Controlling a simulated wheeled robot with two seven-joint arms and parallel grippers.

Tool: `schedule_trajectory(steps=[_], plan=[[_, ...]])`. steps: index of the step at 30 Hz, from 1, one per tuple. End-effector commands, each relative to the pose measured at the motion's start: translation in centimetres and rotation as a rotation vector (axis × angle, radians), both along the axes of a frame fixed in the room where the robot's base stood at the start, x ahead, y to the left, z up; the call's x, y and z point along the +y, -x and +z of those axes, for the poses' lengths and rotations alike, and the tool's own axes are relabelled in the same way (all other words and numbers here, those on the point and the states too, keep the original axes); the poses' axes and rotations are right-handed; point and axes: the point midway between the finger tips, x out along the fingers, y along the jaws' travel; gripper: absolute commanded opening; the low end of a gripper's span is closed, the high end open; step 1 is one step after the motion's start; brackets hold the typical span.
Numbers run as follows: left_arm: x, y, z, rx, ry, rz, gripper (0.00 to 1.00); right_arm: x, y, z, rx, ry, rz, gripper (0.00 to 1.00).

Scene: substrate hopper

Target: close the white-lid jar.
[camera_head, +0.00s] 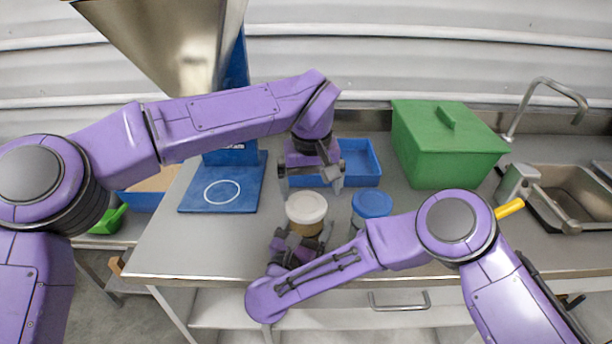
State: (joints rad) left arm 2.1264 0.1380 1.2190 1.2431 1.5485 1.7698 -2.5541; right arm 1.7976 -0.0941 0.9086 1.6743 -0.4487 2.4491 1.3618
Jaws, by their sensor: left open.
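The white-lid jar (306,229) stands upright near the front of the steel counter, with its white lid (306,207) on top. I cannot tell how tightly the lid sits. My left gripper (311,180) is open and points down just behind and above the lid, apart from it, with nothing between its fingers. My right gripper (302,243) is low at the front of the jar, with its fingers around or close beside the jar's body. My own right arm partly hides that area, so I cannot tell whether the fingers are closed on the jar.
A blue-lid jar (371,204) stands just right of the white-lid jar. Behind are a blue tray (362,165) and a green lidded box (447,150). A blue plate with a white ring (190,203) lies left under the metal hopper (170,50). A sink (580,190) is at right.

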Motion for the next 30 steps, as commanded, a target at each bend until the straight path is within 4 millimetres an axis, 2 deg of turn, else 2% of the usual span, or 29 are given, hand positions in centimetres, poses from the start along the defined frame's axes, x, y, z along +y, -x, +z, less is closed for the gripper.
schedule_trajectory(steps=[3,26,27,30], plan=[[0.2,0.1,0.5,0.011,0.031,0.396,1.00,0.0,0.0,0.0,0.000,-0.001,0.000,0.01],[0.8,0.8,3.3,0.000,0.177,3.006,1.00,0.0,0.0,0.0,0.000,-0.001,0.000,0.01],[0.8,0.9,3.5,0.007,-0.180,-3.129,1.00,0.0,0.0,0.0,0.000,-0.001,0.000,0.01],[0.9,1.0,3.9,0.024,-0.156,-2.794,1.00,0.0,0.0,0.0,0.000,-0.001,0.000,0.01]])
